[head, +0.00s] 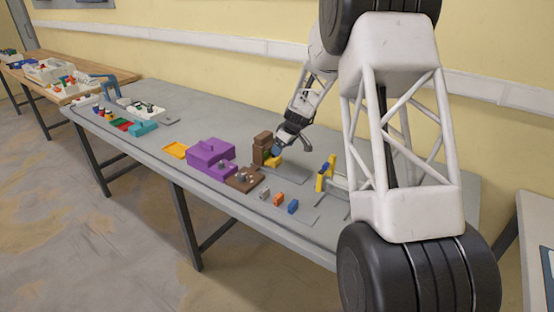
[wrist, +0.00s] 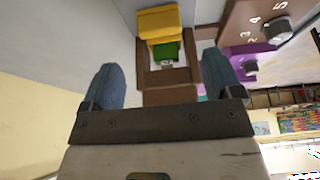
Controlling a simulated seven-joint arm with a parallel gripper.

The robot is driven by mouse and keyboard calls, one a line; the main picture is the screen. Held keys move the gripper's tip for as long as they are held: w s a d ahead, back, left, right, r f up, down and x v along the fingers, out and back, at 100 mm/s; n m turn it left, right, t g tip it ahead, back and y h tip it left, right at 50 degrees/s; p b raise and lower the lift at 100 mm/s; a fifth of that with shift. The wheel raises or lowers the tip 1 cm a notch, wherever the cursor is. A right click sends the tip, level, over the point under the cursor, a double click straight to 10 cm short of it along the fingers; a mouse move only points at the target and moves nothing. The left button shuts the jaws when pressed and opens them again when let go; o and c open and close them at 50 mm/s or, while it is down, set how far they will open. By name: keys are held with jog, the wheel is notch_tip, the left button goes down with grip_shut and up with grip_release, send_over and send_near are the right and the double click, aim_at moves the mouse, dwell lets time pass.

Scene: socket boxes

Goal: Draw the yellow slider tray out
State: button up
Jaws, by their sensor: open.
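A brown box (head: 262,141) stands on the grey table. The yellow slider tray (head: 273,162) shows low at its right side, partly behind my gripper. In the wrist view the yellow tray (wrist: 158,22) is at the top centre, at the far end of the brown frame (wrist: 181,76), with a green piece (wrist: 168,51) beside it. My gripper (head: 280,148) is close to the box's right side. In the wrist view my gripper (wrist: 162,80) is open, its two blue fingertips wide apart with nothing held between them. I cannot tell whether a finger touches the box.
A purple box (head: 207,153) and a brown panel with knobs (head: 244,179) stand left of the box. A yellow upright part (head: 326,173) stands to the right. Small grey, orange (head: 278,199) and blue (head: 293,207) blocks lie along the front. An orange-yellow tray (head: 175,150) lies farther left.

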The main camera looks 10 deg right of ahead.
aim_at(282, 167)
jog(key=shift+x, duration=3.9)
jog(key=c, duration=1.3)
jog(key=shift+s+d, duration=1.35)
jog(key=o, duration=1.3)
jog(key=shift+r, duration=0.15)
jog(key=v, duration=0.7)
jog(key=shift+r, duration=0.25)
